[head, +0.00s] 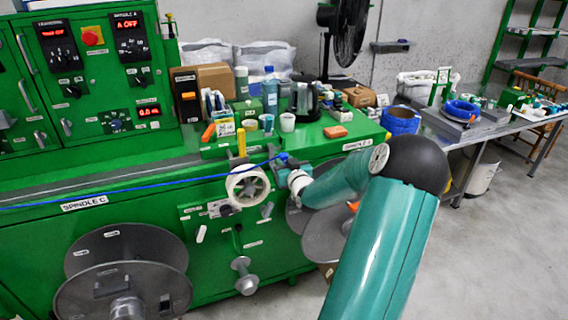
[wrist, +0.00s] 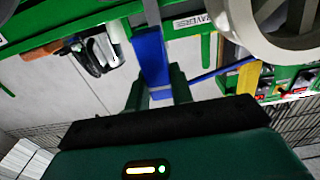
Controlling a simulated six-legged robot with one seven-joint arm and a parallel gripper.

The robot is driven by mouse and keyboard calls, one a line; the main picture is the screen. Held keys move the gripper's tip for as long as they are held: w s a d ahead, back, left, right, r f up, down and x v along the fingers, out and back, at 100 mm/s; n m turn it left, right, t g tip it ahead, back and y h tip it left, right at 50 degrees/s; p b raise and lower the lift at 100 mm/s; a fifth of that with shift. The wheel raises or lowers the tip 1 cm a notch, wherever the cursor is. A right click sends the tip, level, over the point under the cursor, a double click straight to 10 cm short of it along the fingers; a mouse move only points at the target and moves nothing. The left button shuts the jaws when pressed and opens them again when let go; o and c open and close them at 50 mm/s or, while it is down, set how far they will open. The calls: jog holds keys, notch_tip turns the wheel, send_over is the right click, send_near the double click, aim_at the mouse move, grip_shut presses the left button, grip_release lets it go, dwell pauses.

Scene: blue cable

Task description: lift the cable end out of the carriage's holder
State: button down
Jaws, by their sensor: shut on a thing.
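The blue cable (head: 140,189) runs taut from the left edge of the head view, along the front of the green machine, to my gripper (head: 283,161). In the wrist view my gripper (wrist: 158,92) has its two dark green fingers shut on a blue piece, the cable end (wrist: 150,58). A thin stretch of cable (wrist: 212,73) goes off to the right behind a finger, towards a yellow post (wrist: 247,78). In the head view that post (head: 241,141) stands above a white wheel (head: 247,187). I cannot make out the carriage's holder, or whether the cable end touches it.
The green machine bench (head: 345,145) carries cups, bottles and boxes just behind my gripper. Cable reels (head: 122,270) sit at the lower left. A side table (head: 470,130) with a blue coil (head: 461,110) stands at right.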

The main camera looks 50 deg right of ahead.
jog(key=shift+r, duration=1.15)
